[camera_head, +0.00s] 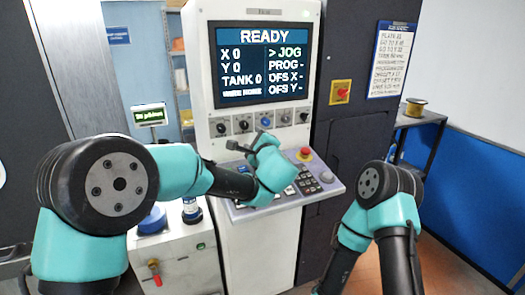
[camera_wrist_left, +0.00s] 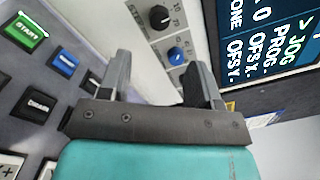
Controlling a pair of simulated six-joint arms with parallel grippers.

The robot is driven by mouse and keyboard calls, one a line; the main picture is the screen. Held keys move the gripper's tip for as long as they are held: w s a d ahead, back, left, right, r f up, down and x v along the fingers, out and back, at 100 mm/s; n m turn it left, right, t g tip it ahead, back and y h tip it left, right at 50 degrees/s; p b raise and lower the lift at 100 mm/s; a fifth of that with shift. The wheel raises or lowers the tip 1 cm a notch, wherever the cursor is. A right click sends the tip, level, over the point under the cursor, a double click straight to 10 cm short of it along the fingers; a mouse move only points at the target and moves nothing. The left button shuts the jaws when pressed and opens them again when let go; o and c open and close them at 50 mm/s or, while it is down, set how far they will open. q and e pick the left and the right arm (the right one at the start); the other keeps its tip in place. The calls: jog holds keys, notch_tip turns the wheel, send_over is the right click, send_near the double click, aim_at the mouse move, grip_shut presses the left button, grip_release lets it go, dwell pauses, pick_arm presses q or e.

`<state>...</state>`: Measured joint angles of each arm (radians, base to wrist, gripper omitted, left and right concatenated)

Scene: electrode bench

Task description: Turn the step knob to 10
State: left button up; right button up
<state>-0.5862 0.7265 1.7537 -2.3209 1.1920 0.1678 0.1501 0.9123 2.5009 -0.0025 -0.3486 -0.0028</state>
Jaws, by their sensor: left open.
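The step knob (camera_head: 242,124) is a small black knob in the row under the console's screen, just left of a blue knob (camera_head: 265,121). In the left wrist view the step knob (camera_wrist_left: 160,17), with its label and numbers beside it, lies beyond the fingers near the top edge. Its setting is too small to read surely. My left gripper (camera_head: 250,142) is open and empty, just below the knob row and apart from the knob. In the left wrist view the blue knob (camera_wrist_left: 176,53) shows between its fingers. My right gripper is out of view.
The screen (camera_head: 263,62) reads READY, with JOG marked. A sloped keypad (camera_head: 310,183) with a red stop button (camera_head: 304,154) juts out below the knobs. A red switch on a yellow plate (camera_head: 341,92) is to the right.

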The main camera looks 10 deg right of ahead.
pick_arm(q)
jog(key=s+d, duration=0.1)
jog(key=s, duration=0.5)
jog(key=shift+s+f, duration=0.15)
jog(key=shift+s, duration=0.25)
